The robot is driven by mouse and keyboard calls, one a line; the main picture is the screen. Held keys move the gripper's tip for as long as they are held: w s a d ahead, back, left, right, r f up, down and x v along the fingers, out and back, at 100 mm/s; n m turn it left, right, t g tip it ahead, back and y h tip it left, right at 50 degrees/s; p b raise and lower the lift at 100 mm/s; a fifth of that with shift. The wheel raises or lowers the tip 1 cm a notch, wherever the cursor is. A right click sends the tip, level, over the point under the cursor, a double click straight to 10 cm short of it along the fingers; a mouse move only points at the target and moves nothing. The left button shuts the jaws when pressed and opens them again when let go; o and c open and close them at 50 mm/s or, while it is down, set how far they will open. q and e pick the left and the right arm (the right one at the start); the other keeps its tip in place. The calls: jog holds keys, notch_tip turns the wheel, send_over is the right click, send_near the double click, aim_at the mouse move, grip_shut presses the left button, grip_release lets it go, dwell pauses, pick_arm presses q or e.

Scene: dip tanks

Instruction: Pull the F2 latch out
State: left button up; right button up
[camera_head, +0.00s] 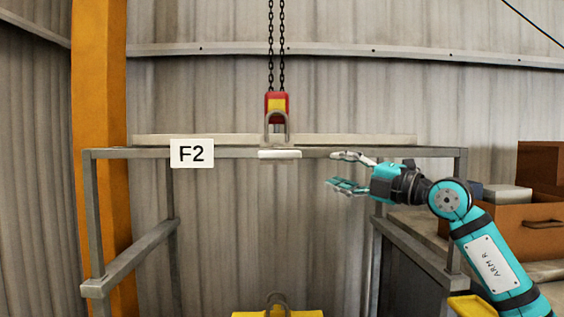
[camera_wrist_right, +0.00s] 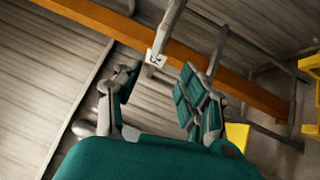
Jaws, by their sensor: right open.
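The F2 sign (camera_head: 192,153) is a white plate on the left part of a grey metal frame's top rail. A small pale bar (camera_head: 280,154), which looks like the latch, sits at the middle of that rail, under a hook. My right gripper (camera_head: 338,170) is open and empty, to the right of the bar and slightly lower, clearly apart from it. Its fingers point left. In the right wrist view, the open fingers (camera_wrist_right: 158,82) frame a small white piece on the rail (camera_wrist_right: 156,57); I cannot tell whether it is the bar or the sign. My left gripper is out of view.
A red and yellow hook block (camera_head: 277,102) hangs on chains above the rail. The grey frame's uprights (camera_head: 95,215) stand at both sides. A yellow object (camera_head: 250,314) with a loop is below. Brown boxes (camera_head: 518,222) stand at right.

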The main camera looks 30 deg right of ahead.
jog(key=p, duration=0.5)
send_near(286, 155)
jog(key=p+x, duration=0.4)
jog(key=x, duration=0.6)
jog(key=shift+w+r+p, duration=0.1)
jog(key=shift+w+p, duration=0.15)
jog(key=shift+p, duration=0.15)
jog(key=shift+w+a, duration=0.25)
jog(key=shift+w, duration=0.35)
jog(key=shift+c, duration=0.4)
grip_shut()
